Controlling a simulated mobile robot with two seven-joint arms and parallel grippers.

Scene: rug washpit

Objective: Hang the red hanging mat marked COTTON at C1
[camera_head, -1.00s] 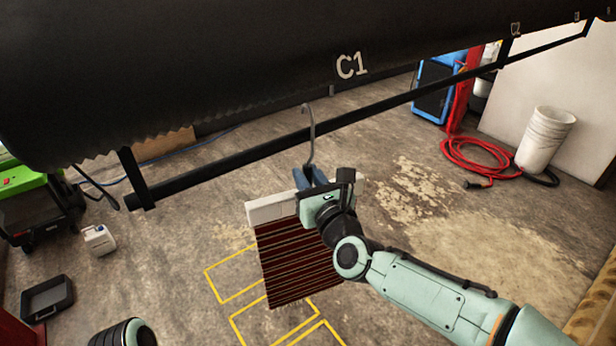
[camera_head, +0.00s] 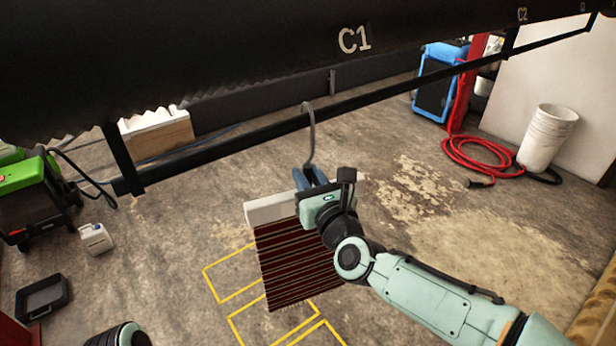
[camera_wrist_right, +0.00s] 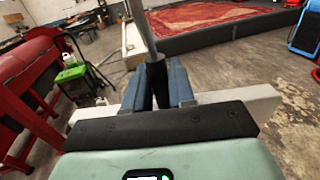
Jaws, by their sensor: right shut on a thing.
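The red hanging mat (camera_head: 290,265) has dark stripes and hangs from a white header bar (camera_head: 268,210) with a grey metal hook (camera_head: 311,135) on top. My right gripper (camera_head: 312,180) is shut on the base of the hook, just above the header. In the right wrist view the blue-grey fingers (camera_wrist_right: 162,85) close around the dark hook base. The hook's top appears at the black rail (camera_head: 375,97) under the C1 label (camera_head: 354,40); I cannot tell whether it rests on the rail. No COTTON marking is readable. My left gripper is not in view.
Yellow outlined rectangles (camera_head: 230,290) mark the floor below the mat. A red hose (camera_head: 475,158) and a white bucket (camera_head: 548,135) stand at right. A green machine (camera_head: 25,175), white jug (camera_head: 96,238) and black tray (camera_head: 44,297) are at left.

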